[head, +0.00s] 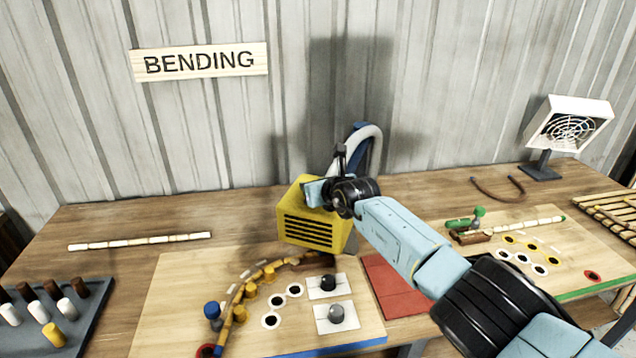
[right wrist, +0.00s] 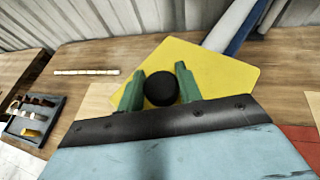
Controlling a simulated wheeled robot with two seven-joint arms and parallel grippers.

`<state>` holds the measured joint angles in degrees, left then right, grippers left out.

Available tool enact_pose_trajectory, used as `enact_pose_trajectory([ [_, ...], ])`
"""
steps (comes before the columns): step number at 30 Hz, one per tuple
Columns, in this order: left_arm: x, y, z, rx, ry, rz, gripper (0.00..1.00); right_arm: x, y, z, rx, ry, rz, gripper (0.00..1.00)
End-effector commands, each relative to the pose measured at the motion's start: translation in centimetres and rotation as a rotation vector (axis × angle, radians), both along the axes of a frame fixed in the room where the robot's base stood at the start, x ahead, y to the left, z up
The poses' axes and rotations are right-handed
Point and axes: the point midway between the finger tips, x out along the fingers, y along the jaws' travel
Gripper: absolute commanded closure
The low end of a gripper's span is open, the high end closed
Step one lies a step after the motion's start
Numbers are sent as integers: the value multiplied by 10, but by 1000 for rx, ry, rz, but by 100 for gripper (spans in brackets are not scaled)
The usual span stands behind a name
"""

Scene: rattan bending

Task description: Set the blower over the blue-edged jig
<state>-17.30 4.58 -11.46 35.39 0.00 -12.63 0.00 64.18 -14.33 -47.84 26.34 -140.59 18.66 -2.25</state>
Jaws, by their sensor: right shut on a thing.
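The blower is a yellow box (head: 310,222) with dark front slots. My right gripper (head: 325,190) is shut on its black knob (right wrist: 161,88), one green finger on each side in the right wrist view. The blower appears at the back right part of the blue-edged jig (head: 180,300), partly in front of the wood behind; its height above the board is hard to tell. The jig is a pale board with a blue front edge (head: 330,348), and a curved cane strip (head: 236,300) runs along its yellow pegs. My left gripper is not in view.
A red pad (head: 395,285) lies right of the jig. A green-edged jig (head: 575,262) with pegs and cane is farther right. A white fan (head: 568,125) stands at the back right. A dark peg tray (head: 85,325) is at left. A pale hose (head: 370,155) rises behind the blower.

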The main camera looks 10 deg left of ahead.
Motion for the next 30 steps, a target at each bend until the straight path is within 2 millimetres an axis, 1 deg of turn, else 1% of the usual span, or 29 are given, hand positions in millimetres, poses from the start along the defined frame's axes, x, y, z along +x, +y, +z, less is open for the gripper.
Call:
enact_pose_trajectory([
  [1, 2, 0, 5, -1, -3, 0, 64, 6, -6, 7, -1, -14, -21, 100],
  [2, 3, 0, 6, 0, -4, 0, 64, 6, -5, 8, -3, -16, -26, 100],
  [9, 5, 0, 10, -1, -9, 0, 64, 5, 0, 6, -7, -21, -46, 100],
  [22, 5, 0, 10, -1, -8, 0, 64, 3, 4, 6, -6, -23, -44, 100],
  [23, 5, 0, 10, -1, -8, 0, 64, 3, 4, 6, -6, -23, -44, 62],
  [27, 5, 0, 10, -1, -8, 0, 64, 3, 5, 5, -6, -19, -42, 44],
  [30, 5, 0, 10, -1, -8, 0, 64, 2, 5, 4, -6, -17, -42, 43],
])
